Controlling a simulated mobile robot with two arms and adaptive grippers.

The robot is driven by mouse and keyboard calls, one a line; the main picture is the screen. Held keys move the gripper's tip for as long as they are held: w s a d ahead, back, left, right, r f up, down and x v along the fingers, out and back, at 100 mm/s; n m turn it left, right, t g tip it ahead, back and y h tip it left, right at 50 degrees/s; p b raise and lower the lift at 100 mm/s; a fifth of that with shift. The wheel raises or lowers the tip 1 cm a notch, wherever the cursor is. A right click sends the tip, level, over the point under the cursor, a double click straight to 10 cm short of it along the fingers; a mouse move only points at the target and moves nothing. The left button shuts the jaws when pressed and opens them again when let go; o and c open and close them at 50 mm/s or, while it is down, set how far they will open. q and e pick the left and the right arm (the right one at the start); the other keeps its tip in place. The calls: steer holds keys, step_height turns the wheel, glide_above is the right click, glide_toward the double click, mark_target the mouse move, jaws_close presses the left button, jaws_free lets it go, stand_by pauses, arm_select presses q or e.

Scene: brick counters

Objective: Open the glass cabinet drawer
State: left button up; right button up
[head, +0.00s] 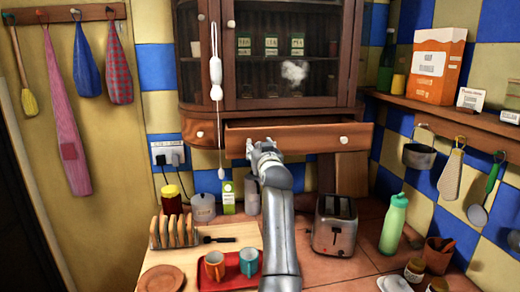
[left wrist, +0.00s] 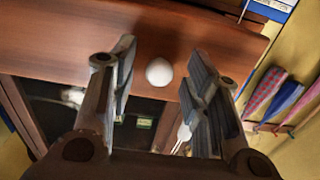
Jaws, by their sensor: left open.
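The glass cabinet (head: 292,102) hangs on the back wall. Its wide wooden drawer (head: 310,136) is below the glass doors. A dark strip shows above the drawer front, which appears to stand out a little from the cabinet. One white knob (head: 344,140) is on the drawer's right side. My left gripper (head: 262,148) is in front of the drawer's left part. In the left wrist view, a white knob (left wrist: 159,72) lies between the open fingers, with visible space on both sides. I cannot tell its exact depth relative to the fingertips. My right gripper is not in view.
A smaller drawer with a knob (head: 200,133) is at the left. A white hanging cord pull (head: 216,78) dangles in front of the cabinet. Below are a toaster (head: 335,228), a green bottle (head: 394,224), a toast rack (head: 174,232) and a red tray (head: 215,281) with two cups.

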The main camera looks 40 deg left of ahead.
arm_select(q)
steer(key=v, duration=0.7)
steer(key=shift+d, duration=0.2)
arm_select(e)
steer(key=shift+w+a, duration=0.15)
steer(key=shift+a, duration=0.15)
arm_select(q)
steer(key=shift+s, duration=0.2)
